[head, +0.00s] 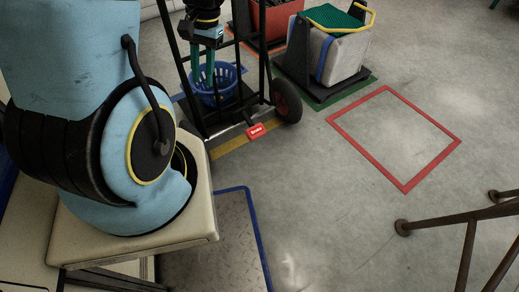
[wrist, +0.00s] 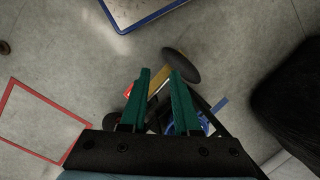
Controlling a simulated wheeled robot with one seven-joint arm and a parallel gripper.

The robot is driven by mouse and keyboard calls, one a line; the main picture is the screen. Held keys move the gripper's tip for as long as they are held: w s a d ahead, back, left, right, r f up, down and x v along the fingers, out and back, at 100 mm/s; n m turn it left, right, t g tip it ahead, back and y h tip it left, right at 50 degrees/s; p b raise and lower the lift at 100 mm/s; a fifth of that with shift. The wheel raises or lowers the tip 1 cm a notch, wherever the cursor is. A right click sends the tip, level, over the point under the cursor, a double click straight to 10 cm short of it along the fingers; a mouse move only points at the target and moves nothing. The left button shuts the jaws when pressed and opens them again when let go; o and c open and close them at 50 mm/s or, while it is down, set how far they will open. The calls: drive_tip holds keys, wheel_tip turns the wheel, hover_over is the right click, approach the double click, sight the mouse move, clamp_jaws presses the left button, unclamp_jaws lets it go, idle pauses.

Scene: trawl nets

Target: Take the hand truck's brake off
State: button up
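The hand truck (head: 263,60) is a dark tube frame with black wheels, standing upright in the head view. Its brake pedal (head: 256,131), red with white lettering, sticks out low at the front, beside the right wheel (head: 287,101). My gripper (head: 204,80) points down over the blue basket, seen through the truck's frame, left of and above the pedal. In the wrist view my gripper (wrist: 160,74) has two teal fingers apart with nothing held. The truck shows partly behind them, with a wheel (wrist: 181,66). A small red patch by the left finger may be the pedal; most is hidden.
A blue basket (head: 206,98) is at the truck. A grey crate (head: 330,57) with green netting and a red bin (head: 275,20) stand behind. A red floor square (head: 366,155) is empty. Brown railing (head: 470,216) stands at lower right; a blue-edged plate (head: 215,240) lies in front.

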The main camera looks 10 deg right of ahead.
drive_tip(key=d+f+m+y+b, duration=0.1)
drive_tip(key=f+b, duration=0.1)
drive_tip(key=f, duration=0.3)
drive_tip(key=d+f+m+y+b, duration=0.1)
drive_tip(key=f+m+b, duration=0.1)
drive_tip(key=f, duration=0.3)
drive_tip(key=d+f+m+y+b, duration=0.1)
drive_tip(key=d+f, duration=0.1)
drive_tip(key=f, duration=0.3)
drive_tip(key=shift+w+f+m+y+b, duration=0.1)
drive_tip(key=shift+f+m+y+b, duration=0.05)
drive_tip(key=shift+m+y+b, duration=0.2)
clamp_jaws()
drive_tip(key=d+f+m+t+b, duration=0.5)
drive_tip(key=f+m+t+b, duration=0.1)
drive_tip(key=f, duration=0.6)
drive_tip(key=w+d+f+m+t+b, duration=0.1)
drive_tip(key=d+f+m+t+b, duration=0.4)
drive_tip(key=f, duration=0.6)
drive_tip(key=d+f+m+t+b, duration=0.5)
drive_tip(key=f+m, duration=0.4)
drive_tip(key=f, duration=0.3)
drive_tip(key=shift+w+f+m+t+y+b, duration=0.35)
drive_tip(key=shift+t+b, duration=0.45)
drive_tip(key=shift+b, duration=0.5)
drive_tip(key=shift+d, duration=0.3)
